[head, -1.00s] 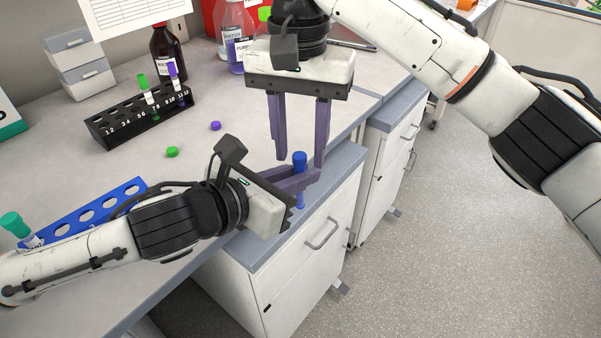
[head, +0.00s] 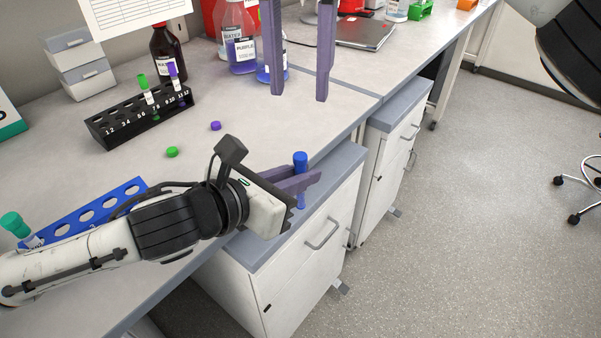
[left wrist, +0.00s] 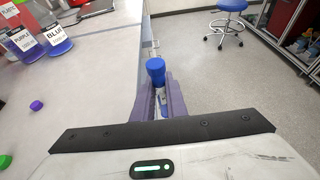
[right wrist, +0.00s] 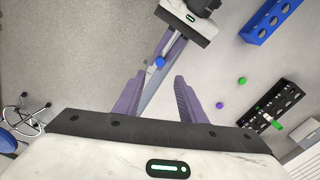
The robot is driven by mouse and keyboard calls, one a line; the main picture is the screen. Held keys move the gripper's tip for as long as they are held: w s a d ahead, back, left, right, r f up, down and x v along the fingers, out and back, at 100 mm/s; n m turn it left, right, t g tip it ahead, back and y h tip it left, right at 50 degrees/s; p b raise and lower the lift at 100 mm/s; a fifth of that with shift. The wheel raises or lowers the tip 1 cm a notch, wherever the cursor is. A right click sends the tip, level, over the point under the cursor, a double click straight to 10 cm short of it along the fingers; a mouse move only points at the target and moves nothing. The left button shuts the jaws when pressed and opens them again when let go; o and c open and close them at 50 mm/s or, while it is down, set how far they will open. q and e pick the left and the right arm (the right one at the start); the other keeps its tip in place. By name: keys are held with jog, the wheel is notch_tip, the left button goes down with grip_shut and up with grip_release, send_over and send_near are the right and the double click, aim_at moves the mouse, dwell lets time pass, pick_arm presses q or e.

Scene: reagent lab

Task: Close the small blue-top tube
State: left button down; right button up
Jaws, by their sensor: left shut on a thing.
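The small blue-top tube (head: 300,163) is upright between the fingers of my left gripper (head: 302,182), above the bench's front edge. Its blue cap sits on top of the tube; it also shows in the left wrist view (left wrist: 156,72) and, from above, in the right wrist view (right wrist: 159,63). My left gripper is shut on the tube below the cap. My right gripper (head: 299,95) is above and behind the tube in the head view, fingers apart, pointing down, with nothing between them. It is clear of the cap.
A blue rack (head: 122,195) with a large green-capped tube (head: 16,226) is at left. Loose green (head: 172,152) and purple (head: 215,126) caps lie on the bench. Bottles (head: 240,45) stand behind.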

jog(key=shift+r, duration=0.35)
